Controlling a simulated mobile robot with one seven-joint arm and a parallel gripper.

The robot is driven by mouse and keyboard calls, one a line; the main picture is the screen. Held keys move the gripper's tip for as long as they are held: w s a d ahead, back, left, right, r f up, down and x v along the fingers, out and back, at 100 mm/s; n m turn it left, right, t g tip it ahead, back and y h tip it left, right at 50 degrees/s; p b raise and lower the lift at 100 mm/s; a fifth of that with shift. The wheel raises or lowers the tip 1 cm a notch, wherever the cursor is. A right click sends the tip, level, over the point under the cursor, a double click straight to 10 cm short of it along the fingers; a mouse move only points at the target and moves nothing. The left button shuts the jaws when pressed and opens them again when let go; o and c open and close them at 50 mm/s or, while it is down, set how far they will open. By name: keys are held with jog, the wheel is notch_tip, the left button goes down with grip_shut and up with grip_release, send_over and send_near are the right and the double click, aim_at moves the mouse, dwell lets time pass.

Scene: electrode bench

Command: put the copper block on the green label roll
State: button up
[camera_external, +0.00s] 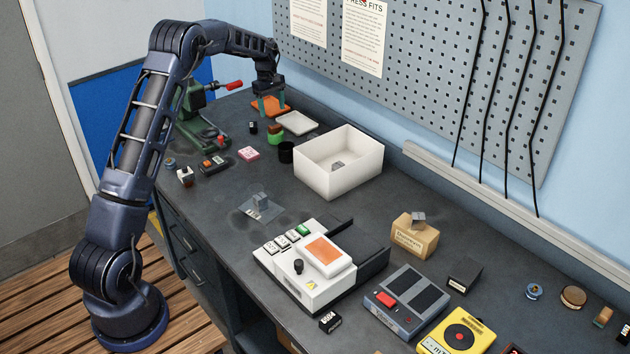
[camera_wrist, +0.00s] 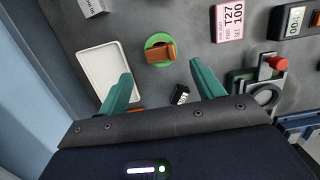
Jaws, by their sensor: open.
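The copper block (camera_wrist: 160,53) lies on top of the green label roll (camera_wrist: 152,41), whose green rim shows around it in the wrist view. In the external view the block (camera_external: 275,127) also sits on the roll (camera_external: 275,139), toward the back of the bench. My gripper (camera_external: 271,106) is open, with its teal fingers apart and nothing between them. It is beyond the roll, low over an orange tray (camera_external: 270,108). In the wrist view the fingertips (camera_wrist: 162,68) are apart, and the block shows clear of both fingers.
A large white bin (camera_external: 338,163) stands nearby. A green vise-like device (camera_external: 198,110) stands further left.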

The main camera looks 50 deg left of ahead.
notch_tip(320, 180, up, 6)
jog(key=shift+a, duration=0.4)
jog(key=s+d+r+m+t+y, duration=0.1)
jog(key=s+d+r+m, duration=0.3)
jog(key=s+d+r, duration=0.75)
jog(key=s+d+r+m+t, duration=0.1)
jog(key=s+d+r+m, duration=0.3)
jog(key=s+d+r, duration=0.7)
jog(key=s+d+f+m+t, duration=0.15)
jog(key=s+d+m, duration=0.35)
jog(key=s+d, duration=0.7)
jog(key=s+d+f+m, duration=0.2)
jog(key=s+f, duration=0.1)
jog(key=s, duration=0.5)
jog(key=s+d+f+m+t, duration=0.1)
jog(key=s+d+f+m, duration=0.2)
jog(key=s, duration=0.5)
jog(key=shift+s+d+f+y, duration=0.25)
jog(key=shift+f+y, duration=0.15)
jog(key=shift+f, duration=0.2)
